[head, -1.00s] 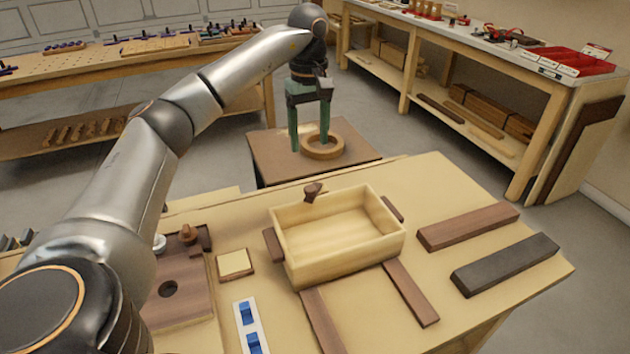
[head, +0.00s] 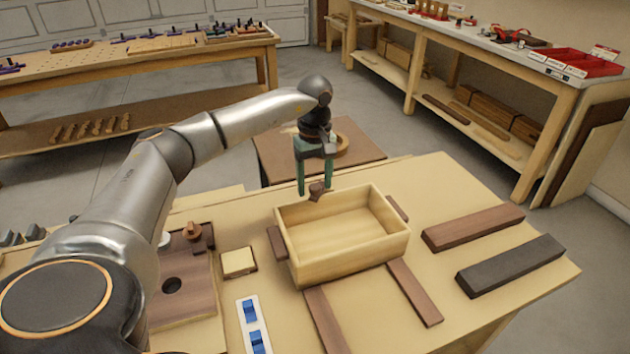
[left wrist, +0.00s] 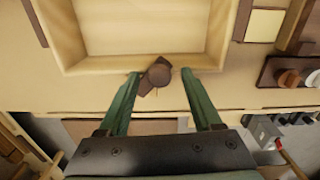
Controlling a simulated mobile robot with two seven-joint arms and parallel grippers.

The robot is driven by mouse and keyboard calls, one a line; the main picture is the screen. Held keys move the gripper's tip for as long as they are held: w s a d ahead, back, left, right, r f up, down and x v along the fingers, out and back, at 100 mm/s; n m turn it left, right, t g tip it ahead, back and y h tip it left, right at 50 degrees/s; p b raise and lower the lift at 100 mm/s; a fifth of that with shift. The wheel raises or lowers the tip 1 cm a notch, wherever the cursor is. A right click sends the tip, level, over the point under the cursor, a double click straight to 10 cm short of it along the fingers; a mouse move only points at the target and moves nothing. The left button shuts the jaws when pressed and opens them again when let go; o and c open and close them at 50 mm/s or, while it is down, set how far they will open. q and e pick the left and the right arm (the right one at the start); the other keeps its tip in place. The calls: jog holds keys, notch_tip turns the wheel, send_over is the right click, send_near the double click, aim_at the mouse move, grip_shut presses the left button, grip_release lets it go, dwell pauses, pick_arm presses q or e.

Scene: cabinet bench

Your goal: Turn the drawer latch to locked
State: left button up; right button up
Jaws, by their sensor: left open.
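The drawer latch, a small dark brown wooden knob (head: 318,190), sits at the back wall of the light wooden drawer box (head: 345,255). In the left wrist view the latch (left wrist: 157,76) has a round head with a short arm pointing down and left, at the edge of the box (left wrist: 75,68). My left gripper (head: 316,191) is open, with its green fingers pointing down at the latch. In the left wrist view the fingertips (left wrist: 160,72) are on either side of the latch, with gaps visible. My right gripper is not in view.
A small brown table with a wooden ring (head: 342,145) stands behind the bench. Dark bars (head: 510,265) lie at the right. A switch plate (head: 253,325), a small square block (head: 238,262) and a brown board with a hole (head: 185,300) lie left of the box.

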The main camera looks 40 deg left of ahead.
pick_arm(q)
grip_shut()
dwell(0.4)
jog(key=shift+d+r+n, duration=0.1)
jog(key=shift+n, duration=0.2)
dwell(0.6)
jog(key=shift+w+d+n+p, duration=0.1)
jog(key=shift+d+n+p, duration=0.1)
jog(key=shift+n+p, duration=0.3)
jog(key=shift+w+d+n+p, duration=0.35)
jog(key=shift+n+p, duration=0.15)
jog(key=shift+n, duration=0.65)
jog(key=shift+w+d+n+p, duration=0.35)
jog(key=shift+n+p, duration=0.15)
jog(key=shift+n, duration=0.6)
jog(key=shift+w+d+n+p, duration=0.3)
jog(key=shift+n+p, duration=0.2)
jog(key=shift+n, duration=0.65)
jog(key=shift+w, duration=0.1)
